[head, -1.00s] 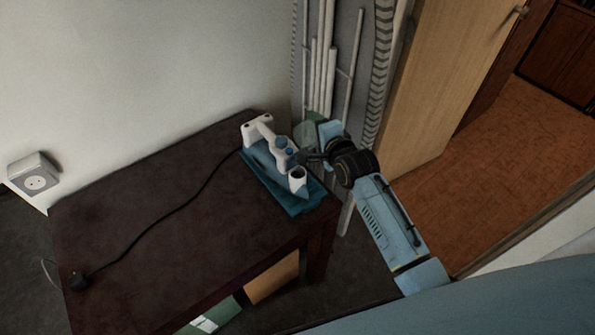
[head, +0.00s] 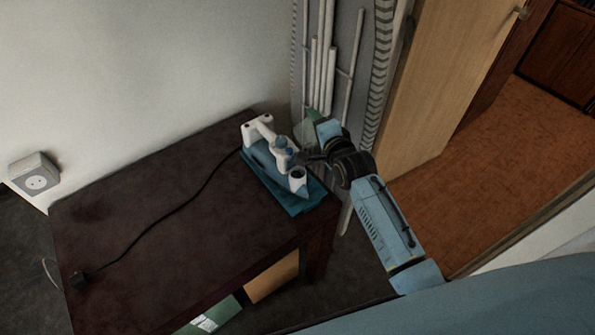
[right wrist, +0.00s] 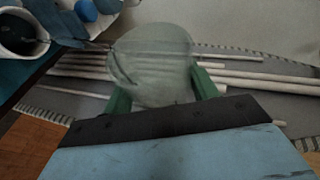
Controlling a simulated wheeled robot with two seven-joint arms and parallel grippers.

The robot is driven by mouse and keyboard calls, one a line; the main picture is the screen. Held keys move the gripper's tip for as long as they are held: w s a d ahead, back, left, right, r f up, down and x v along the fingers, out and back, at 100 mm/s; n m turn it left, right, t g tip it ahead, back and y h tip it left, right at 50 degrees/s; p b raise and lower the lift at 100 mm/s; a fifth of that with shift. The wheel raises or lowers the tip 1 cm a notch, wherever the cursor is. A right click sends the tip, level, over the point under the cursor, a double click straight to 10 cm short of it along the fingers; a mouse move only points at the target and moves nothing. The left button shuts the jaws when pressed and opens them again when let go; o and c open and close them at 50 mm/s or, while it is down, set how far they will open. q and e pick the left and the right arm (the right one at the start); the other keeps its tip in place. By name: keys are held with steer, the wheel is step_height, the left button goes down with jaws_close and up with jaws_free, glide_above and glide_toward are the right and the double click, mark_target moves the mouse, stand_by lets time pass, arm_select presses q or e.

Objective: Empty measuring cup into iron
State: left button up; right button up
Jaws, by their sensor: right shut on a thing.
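The white and blue iron (head: 262,132) rests on a teal pad (head: 309,206) at the right end of the dark table. Its round dark opening faces up at the near end. In the right wrist view the iron (right wrist: 50,12) is at the upper left, with the opening beside it. My right gripper (head: 314,122) is shut on the translucent greenish measuring cup (head: 306,133), just right of the iron. In the right wrist view the cup (right wrist: 152,62) sits between the green fingertips and looks tilted. Its contents cannot be made out. My left gripper is not in view.
The dark table (head: 150,225) is mostly bare, with a black cord running across it to a plug (head: 78,279) at its left. A rack of white poles (head: 318,70) stands behind the cup. A wooden door (head: 440,90) is at the right.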

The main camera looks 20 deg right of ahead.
steer(key=shift+w+a+r, duration=0.1)
steer(key=shift+r+n+t, duration=0.15)
steer(key=shift+n+t, duration=0.15)
steer(key=shift+n, duration=0.1)
